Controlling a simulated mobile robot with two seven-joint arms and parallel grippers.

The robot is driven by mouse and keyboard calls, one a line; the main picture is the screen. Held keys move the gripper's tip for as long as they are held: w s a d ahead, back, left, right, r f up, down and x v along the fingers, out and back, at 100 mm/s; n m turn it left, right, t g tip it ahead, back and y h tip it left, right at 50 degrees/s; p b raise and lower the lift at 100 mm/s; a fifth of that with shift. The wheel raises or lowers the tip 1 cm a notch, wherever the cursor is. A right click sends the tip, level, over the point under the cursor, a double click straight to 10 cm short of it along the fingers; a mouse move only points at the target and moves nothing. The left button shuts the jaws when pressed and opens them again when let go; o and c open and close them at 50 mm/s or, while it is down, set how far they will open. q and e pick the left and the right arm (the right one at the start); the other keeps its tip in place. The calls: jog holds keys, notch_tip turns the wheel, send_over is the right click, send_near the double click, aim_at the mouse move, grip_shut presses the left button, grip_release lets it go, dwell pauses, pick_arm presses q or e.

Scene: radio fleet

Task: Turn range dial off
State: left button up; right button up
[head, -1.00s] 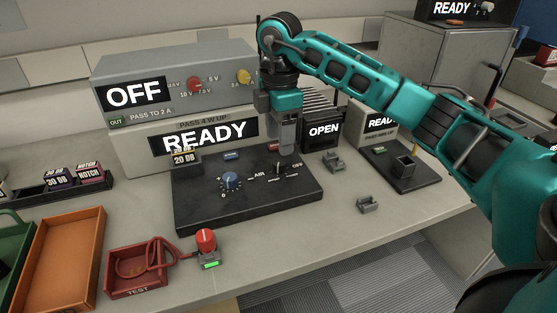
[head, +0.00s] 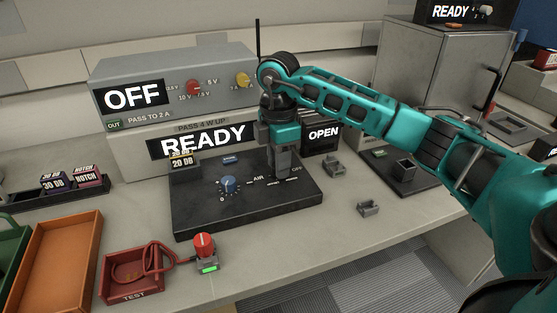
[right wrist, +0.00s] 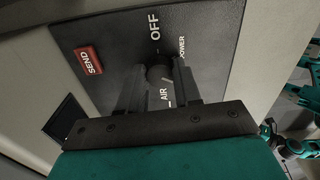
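My right gripper (head: 282,176) points down over the right part of a black panel (head: 215,212) in the head view. In the right wrist view its two fingers (right wrist: 160,85) stand apart on either side of a small dark knob (right wrist: 158,72). The knob sits between the labels OFF and AIR, with POWER beside it. Firm contact on the knob cannot be made out. In the head view the gripper hides this knob. A blue dial (head: 229,185) with a white pointer is on the panel's left part. My left gripper is out of view.
Behind the panel stand a box reading READY (head: 140,157) and a grey unit reading OFF (head: 170,72) with red and yellow knobs. A red SEND button (right wrist: 88,60) is near the knob. A red-topped switch (head: 204,246) and red TEST tray (head: 132,289) stand in front.

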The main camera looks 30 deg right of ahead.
jog(key=c, duration=0.6)
jog(key=shift+o, duration=0.2)
